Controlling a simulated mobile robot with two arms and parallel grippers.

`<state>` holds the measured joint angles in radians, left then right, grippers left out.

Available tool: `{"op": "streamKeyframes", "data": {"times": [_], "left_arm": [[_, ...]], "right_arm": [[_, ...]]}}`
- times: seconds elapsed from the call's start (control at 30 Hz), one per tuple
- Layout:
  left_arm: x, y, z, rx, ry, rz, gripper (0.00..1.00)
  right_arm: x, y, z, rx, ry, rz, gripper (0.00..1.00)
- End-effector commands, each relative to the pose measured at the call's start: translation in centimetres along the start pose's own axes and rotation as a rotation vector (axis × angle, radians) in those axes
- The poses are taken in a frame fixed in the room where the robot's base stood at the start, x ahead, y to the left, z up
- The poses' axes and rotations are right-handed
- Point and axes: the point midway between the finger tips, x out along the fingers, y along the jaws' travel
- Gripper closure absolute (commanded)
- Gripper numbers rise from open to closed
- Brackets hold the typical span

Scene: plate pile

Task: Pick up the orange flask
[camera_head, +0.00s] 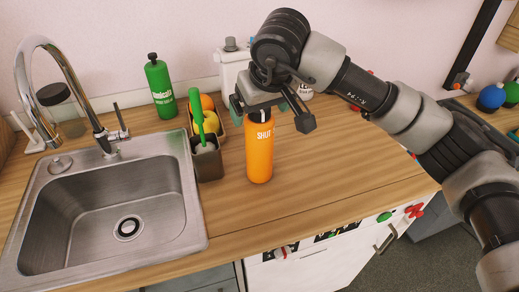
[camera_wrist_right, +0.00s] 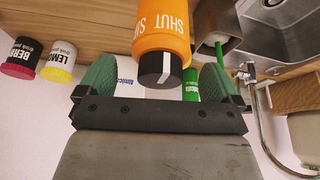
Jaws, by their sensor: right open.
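The orange flask (camera_head: 259,150) stands upright on the wooden counter, right of the sink, with white lettering on its side. My right gripper (camera_head: 270,115) is at the flask's top, which it hides in the head view. In the right wrist view the orange flask (camera_wrist_right: 163,38) with its black cap lies between the two green finger pads of my right gripper (camera_wrist_right: 157,82). The fingers are apart, with gaps on both sides of the cap. My left gripper is not in view.
A caddy (camera_head: 207,160) with a green-handled brush stands close left of the flask. Behind are a green bottle (camera_head: 160,88) and a white container (camera_head: 233,70). The steel sink (camera_head: 110,210) and tap are at left. The counter right of the flask is clear.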

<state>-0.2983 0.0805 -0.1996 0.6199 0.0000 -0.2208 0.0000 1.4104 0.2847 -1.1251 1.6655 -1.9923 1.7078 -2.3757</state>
Motion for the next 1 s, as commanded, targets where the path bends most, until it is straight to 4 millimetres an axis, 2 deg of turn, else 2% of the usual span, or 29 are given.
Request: {"op": "streamKeyframes", "data": {"times": [0.03,0.2,0.47,1.0], "left_arm": [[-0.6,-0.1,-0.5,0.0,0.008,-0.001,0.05],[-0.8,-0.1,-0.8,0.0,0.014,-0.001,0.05],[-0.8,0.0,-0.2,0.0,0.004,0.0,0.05],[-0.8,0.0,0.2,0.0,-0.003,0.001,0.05]], "right_arm": [[0.7,-0.1,0.1,0.001,-0.005,-0.003,0.05],[2.6,-0.1,0.1,0.0,-0.002,-0.003,0.05],[2.9,-0.1,0.1,0.0,0.001,-0.002,0.05],[2.9,-0.1,0.1,0.0,0.001,-0.002,0.88]]}}
